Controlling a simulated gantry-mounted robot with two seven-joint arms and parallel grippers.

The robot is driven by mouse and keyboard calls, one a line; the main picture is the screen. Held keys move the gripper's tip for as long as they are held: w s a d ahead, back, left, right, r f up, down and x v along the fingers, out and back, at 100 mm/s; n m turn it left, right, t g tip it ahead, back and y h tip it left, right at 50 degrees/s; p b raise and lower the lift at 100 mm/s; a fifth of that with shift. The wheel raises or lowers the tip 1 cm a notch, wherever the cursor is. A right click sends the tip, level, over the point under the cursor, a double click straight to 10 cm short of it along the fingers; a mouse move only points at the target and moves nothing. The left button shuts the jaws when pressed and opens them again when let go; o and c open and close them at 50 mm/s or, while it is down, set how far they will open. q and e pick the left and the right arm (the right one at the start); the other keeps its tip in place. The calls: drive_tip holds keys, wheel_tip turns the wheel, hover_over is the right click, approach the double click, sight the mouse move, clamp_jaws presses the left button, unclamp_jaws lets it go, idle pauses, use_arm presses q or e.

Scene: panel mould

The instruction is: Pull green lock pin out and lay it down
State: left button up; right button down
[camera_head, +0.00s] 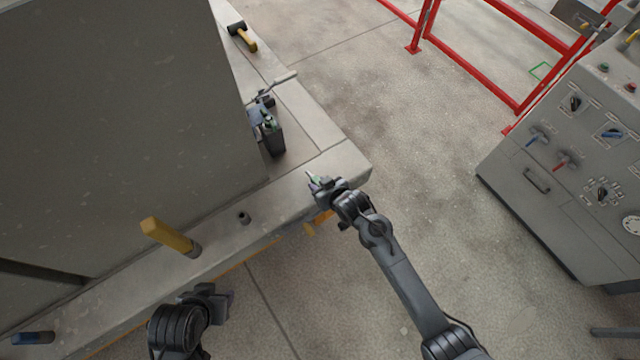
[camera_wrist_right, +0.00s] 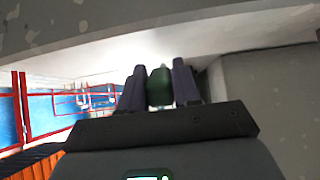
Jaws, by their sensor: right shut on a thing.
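The green lock pin (camera_wrist_right: 159,87) sits between the two fingers of my right gripper (camera_wrist_right: 160,90) in the right wrist view. In the head view the right gripper (camera_head: 318,184) is over the front right part of the grey ledge, shut on the pin, whose light tip (camera_head: 311,176) shows. I cannot tell whether the pin touches the ledge. A dark clamp block (camera_head: 272,137) with a green part stands on the ledge, apart from the gripper. My left gripper (camera_head: 212,298) is at the bottom left, near the ledge's front edge; its fingers do not show clearly.
A large grey panel (camera_head: 120,110) stands on the ledge (camera_head: 331,167). A yellow-handled tool (camera_head: 168,235), a small dark peg (camera_head: 244,217) and a hammer (camera_head: 242,37) are along it. A control console (camera_head: 570,190) stands at the right. The floor between is clear.

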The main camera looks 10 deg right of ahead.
idle(0.4)
drive_tip(key=c, duration=0.7)
unclamp_jaws()
drive_tip(key=shift+c, duration=0.2)
